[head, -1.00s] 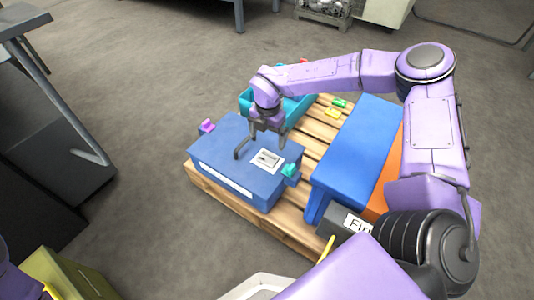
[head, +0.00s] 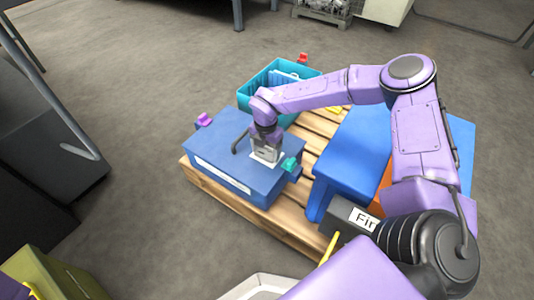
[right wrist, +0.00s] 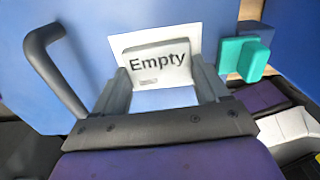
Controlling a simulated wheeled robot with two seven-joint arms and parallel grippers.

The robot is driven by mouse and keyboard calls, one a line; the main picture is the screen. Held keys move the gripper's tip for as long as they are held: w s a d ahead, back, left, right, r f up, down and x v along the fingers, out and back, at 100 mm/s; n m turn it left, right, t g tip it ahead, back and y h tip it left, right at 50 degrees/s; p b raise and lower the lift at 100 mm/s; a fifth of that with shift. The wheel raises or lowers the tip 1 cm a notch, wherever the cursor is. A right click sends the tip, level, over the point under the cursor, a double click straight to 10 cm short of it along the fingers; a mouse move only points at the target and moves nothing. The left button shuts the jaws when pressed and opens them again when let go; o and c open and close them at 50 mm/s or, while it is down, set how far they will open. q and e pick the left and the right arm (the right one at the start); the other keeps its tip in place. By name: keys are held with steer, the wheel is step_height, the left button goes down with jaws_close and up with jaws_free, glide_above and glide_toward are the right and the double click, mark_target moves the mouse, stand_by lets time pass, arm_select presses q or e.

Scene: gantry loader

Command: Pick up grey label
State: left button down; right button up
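The grey label (right wrist: 160,64), a small plate reading "Empty", lies over a white patch (right wrist: 202,42) on top of a blue case (head: 220,155). In the head view the label (head: 267,154) is partly covered by my right gripper (head: 265,146). That gripper is down at the label. In the right wrist view its two fingers (right wrist: 162,85) stand wide apart at the label's left and right edges. They look close to or touching it; I cannot tell whether they clamp it. My left gripper is out of view.
The case has a dark handle (right wrist: 50,70) left of the label and a teal latch (head: 290,165) to its right. It stands on a wooden pallet (head: 285,222). A teal crate (head: 245,103) stands behind, and a larger blue box (head: 350,150) stands to the right.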

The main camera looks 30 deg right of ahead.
steer(key=shift+c, duration=1.4)
step_height(320, 180, up, 10)
steer(key=p, duration=0.5)
step_height(320, 180, up, 4)
steer(key=p, duration=0.3)
glide_above(266, 153)
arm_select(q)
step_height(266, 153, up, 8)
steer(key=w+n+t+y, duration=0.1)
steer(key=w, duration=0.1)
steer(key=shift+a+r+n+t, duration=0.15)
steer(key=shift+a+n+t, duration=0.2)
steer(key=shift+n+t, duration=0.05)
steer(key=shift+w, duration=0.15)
